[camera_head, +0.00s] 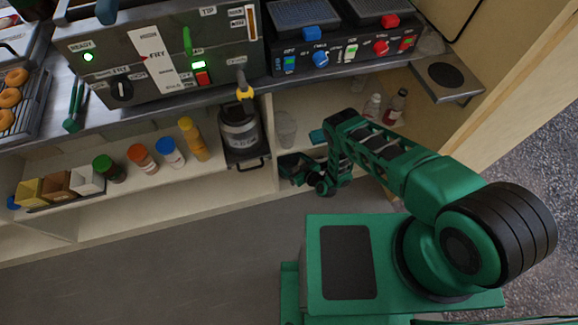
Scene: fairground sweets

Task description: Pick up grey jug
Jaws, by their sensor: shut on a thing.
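A pale grey, see-through jug (286,125) shows upright in the lower shelf opening, right of a dark metal canister. My gripper (290,160) is low in front of the shelf, right at the lower part of the jug in the picture. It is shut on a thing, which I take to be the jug. The fingertips and the contact are small and partly hidden by my own wrist, so the exact hold is not clear.
The dark canister (240,134) stands close left under a yellow-tipped tap (244,92). Sauce bottles (170,152) line the shelf further left. Two small bottles (396,106) stand right, behind my arm. The counter edge overhangs above. The floor (170,260) in front is clear.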

